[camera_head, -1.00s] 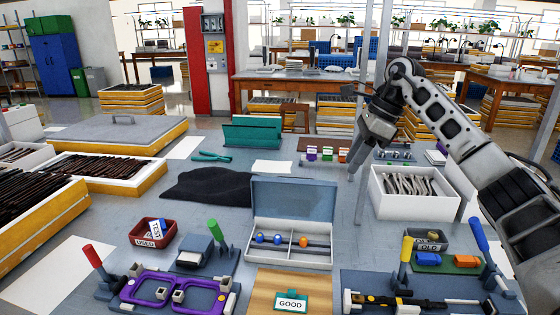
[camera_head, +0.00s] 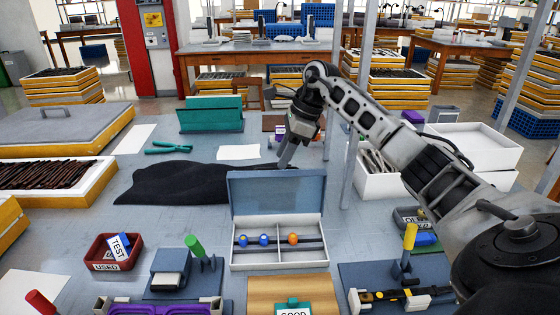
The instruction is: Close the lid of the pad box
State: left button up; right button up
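The pad box (camera_head: 280,257) stands at the centre of the table with its blue-grey lid (camera_head: 276,193) raised at the back. Its divided white tray shows two blue pieces (camera_head: 253,240) and an orange piece (camera_head: 293,239) by dark rails. My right gripper (camera_head: 287,157) points down just behind the lid's top edge, slightly right of its middle, with its tip close above that edge in the picture. I cannot tell whether it touches the lid or how far its fingers are apart. My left gripper is not in view.
A black cloth (camera_head: 175,184) lies left behind the box. A red USED bin (camera_head: 100,262) and a green-handled fixture (camera_head: 196,247) stand to the left. A wooden board (camera_head: 290,290) is in front, and a yellow-handled fixture (camera_head: 410,240) stands to the right. A post (camera_head: 351,150) rises behind.

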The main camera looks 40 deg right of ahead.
aim_at(277, 189)
jog(key=shift+x, duration=1.35)
grip_shut()
jog(key=shift+a, duration=0.1)
